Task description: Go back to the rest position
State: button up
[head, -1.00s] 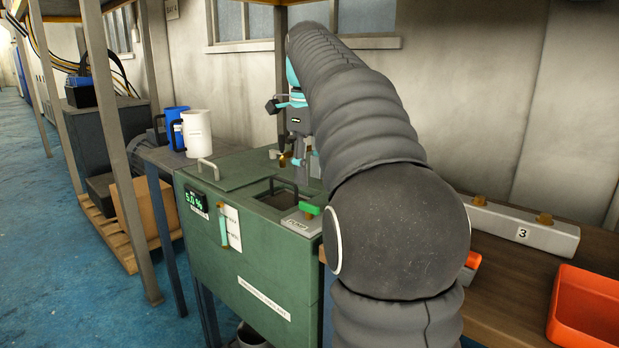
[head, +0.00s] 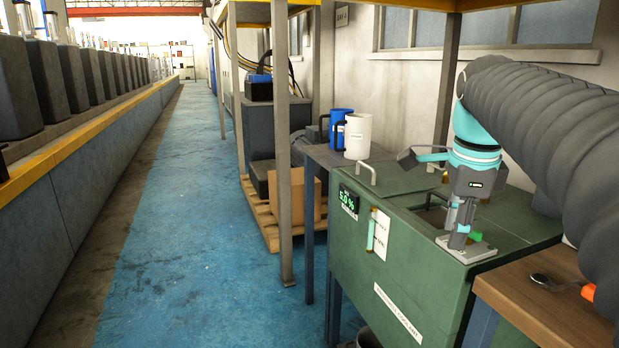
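My gripper (head: 461,236) hangs from the teal and grey wrist at the right of the head view. Its fingers point down over the pump plate (head: 478,254) on the green coolant tank. The green switch (head: 473,236) on that plate is beside the fingertips. I cannot tell whether they touch it. The fingers are seen side-on and overlap, so their opening is unclear. No held object shows. My dark sleeved arm reaches in from the right edge.
The green tank (head: 402,290) has a lit 5.0 % display (head: 348,201). A white jug (head: 358,137) and blue jug (head: 340,125) stand on a side table behind. A brown bench (head: 540,300) adjoins in front. A shelf post (head: 283,150) stands left; the blue aisle floor is clear.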

jog(key=s+a+f+n+t, duration=0.2)
jog(key=s+a+f+n, duration=0.2)
jog(key=s+f+n, duration=0.3)
jog(key=s+a+f+n+t, duration=0.1)
jog(key=s+a+f+n, duration=0.3)
jog(key=s+f+n, duration=0.4)
notch_tip(320, 180, down, 3)
jog(key=n, duration=0.6)
jog(key=shift+t, duration=0.4)
